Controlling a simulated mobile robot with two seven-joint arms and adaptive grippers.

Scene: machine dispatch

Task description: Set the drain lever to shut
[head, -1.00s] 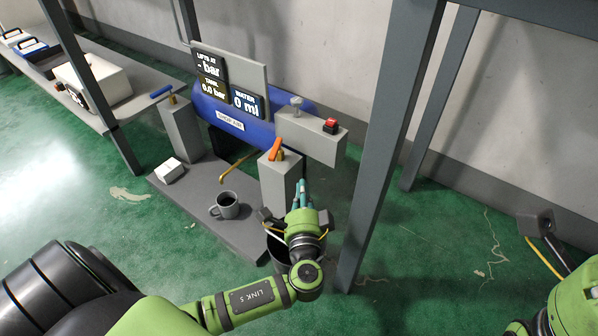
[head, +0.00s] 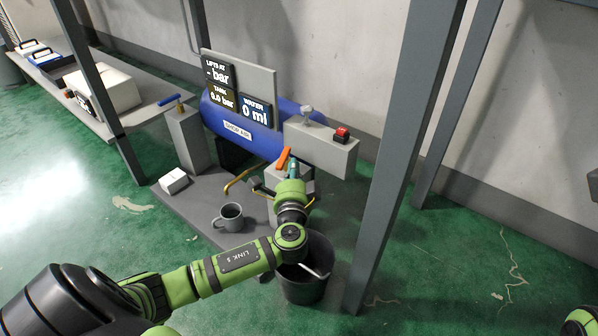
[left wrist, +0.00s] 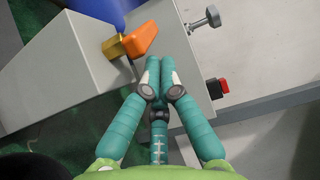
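An orange lever (head: 283,158) sits on a brass valve on top of the front grey pedestal; no label marks it as the drain lever. In the left wrist view the orange lever (left wrist: 142,39) and its brass body (left wrist: 114,47) are near the upper left of my fingers. My left gripper (head: 293,170) is just in front of this lever. In the left wrist view its teal fingertips (left wrist: 166,62) are together, with nothing seen between them. The left fingertip is very close to the lever's end; I cannot tell whether they touch. My right gripper's fingers are out of view.
A blue lever (head: 169,99) tops the other pedestal. A red button (head: 342,134) and metal knob (head: 307,111) are on the grey box right of the lever. A mug (head: 230,217) stands on the base plate. A dark bucket (head: 304,283) is below my left arm. A frame post (head: 404,150) stands right.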

